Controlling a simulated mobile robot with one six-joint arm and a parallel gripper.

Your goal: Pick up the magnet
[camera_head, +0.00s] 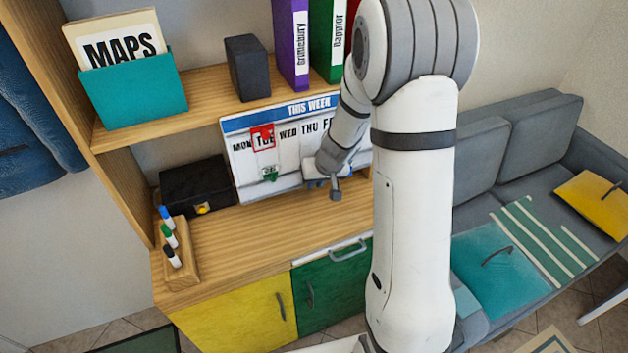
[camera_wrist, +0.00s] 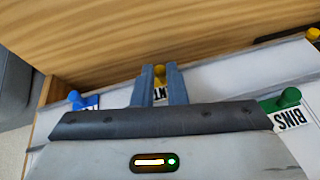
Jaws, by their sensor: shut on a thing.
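A yellow magnet (camera_wrist: 159,72) shows between the fingertips of my gripper (camera_wrist: 160,78) in the wrist view, and the gripper is shut on it. A label with a yellow part (camera_wrist: 160,90) shows between the fingers. A blue magnet (camera_wrist: 75,97) sits on a blue-and-white label to the left. A green magnet (camera_wrist: 288,98) sits by a BINS label to the right. In the head view my gripper (camera_head: 335,188) is in front of the lower part of the white THIS WEEK board (camera_head: 285,155), and the yellow magnet cannot be made out there. The green magnet (camera_head: 270,174) shows on the board.
The board stands on a wooden shelf (camera_head: 225,245). A black box (camera_head: 193,188) and a marker holder (camera_head: 183,265) stand to the left. A shelf above holds a teal MAPS file (camera_head: 135,95), a dark block (camera_head: 247,68) and binders. Bare wood lies in front of the board.

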